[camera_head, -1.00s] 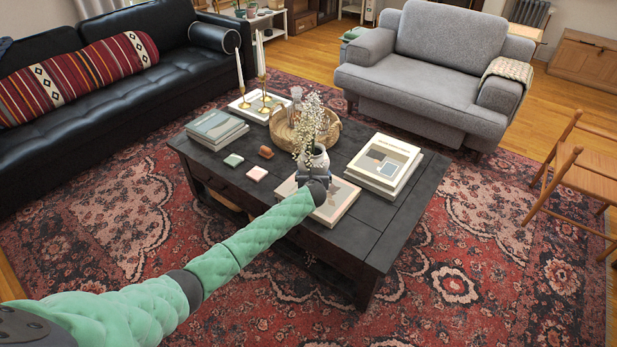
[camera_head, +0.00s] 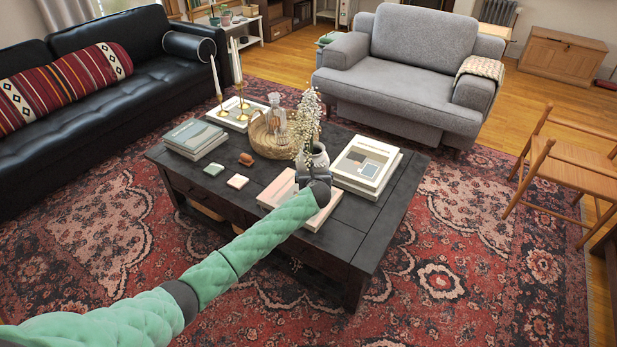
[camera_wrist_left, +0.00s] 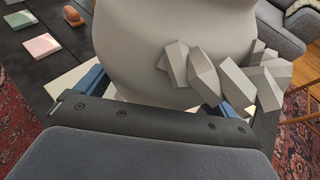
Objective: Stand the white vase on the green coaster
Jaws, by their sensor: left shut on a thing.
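The white vase (camera_head: 319,157), with white blossom sprigs in it, is held upright by my left gripper (camera_head: 316,174) near the table's right half. In the left wrist view the vase (camera_wrist_left: 165,45) fills the middle between the jaws, with pale faceted shapes in front of its right side. Its foot is hidden, so I cannot tell its height above the book below. The green coaster (camera_head: 214,169) lies bare on the dark table, left of the vase. It also shows at the left wrist view's upper left corner (camera_wrist_left: 20,19). My right gripper is not in view.
A pink coaster (camera_head: 238,181) and a small brown object (camera_head: 246,159) lie near the green coaster. A flat book (camera_head: 312,217) is under the gripper.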

